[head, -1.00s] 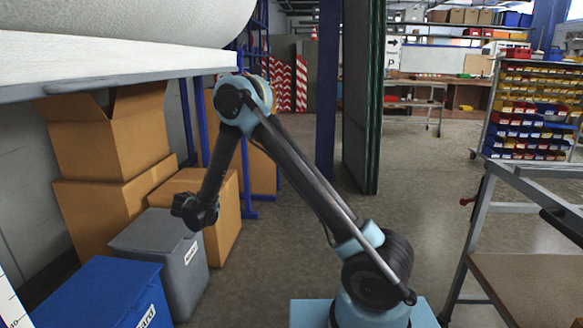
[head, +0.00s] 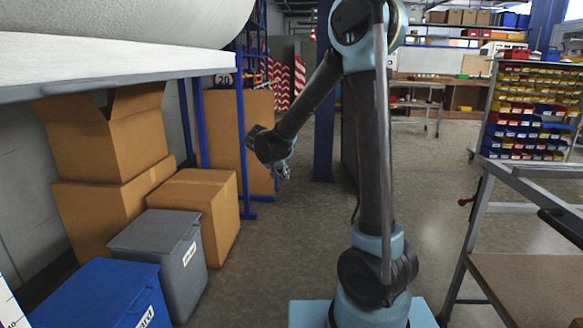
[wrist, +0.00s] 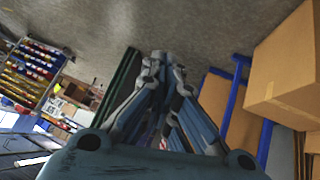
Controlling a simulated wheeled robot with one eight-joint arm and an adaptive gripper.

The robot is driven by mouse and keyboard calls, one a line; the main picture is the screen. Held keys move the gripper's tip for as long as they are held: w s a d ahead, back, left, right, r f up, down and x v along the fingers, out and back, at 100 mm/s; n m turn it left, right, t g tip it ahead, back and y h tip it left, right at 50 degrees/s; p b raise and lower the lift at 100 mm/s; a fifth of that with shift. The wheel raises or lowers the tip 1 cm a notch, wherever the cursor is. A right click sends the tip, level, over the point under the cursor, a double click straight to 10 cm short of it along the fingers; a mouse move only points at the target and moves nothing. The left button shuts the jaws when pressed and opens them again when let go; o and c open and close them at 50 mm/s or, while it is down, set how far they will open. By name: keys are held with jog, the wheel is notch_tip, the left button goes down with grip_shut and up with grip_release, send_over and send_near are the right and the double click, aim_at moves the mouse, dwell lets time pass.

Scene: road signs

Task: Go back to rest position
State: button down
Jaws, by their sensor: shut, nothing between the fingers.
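My gripper (head: 283,168) is in the head view, left of my upright arm, above the open floor and apart from the boxes. In the wrist view my gripper (wrist: 160,60) has its fingers drawn together with nothing held between them. In the head view, parts of the fingers are hidden behind the dark wrist.
Cardboard boxes (head: 203,205), a grey bin (head: 170,250) and a blue bin (head: 95,298) stand at the left under a white shelf (head: 110,68). A metal cart (head: 520,280) is at the right. A rack of coloured bins (head: 530,110) stands behind. The middle floor (head: 270,260) is clear.

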jog(key=s+d+r+g+y, duration=0.1)
jog(key=s+d+r+g, duration=0.15)
jog(key=s+d, duration=1.45)
jog(key=s+d+f+n+g+y, duration=0.1)
jog(key=s+f, duration=0.3)
jog(key=s, duration=0.6)
jog(key=s+d+f+n+g+y, duration=0.1)
jog(key=s+d+f, duration=0.3)
jog(key=s, duration=0.6)
jog(key=shift+g+y, duration=0.35)
jog(key=shift+y, duration=0.35)
jog(key=shift+s, duration=0.1)
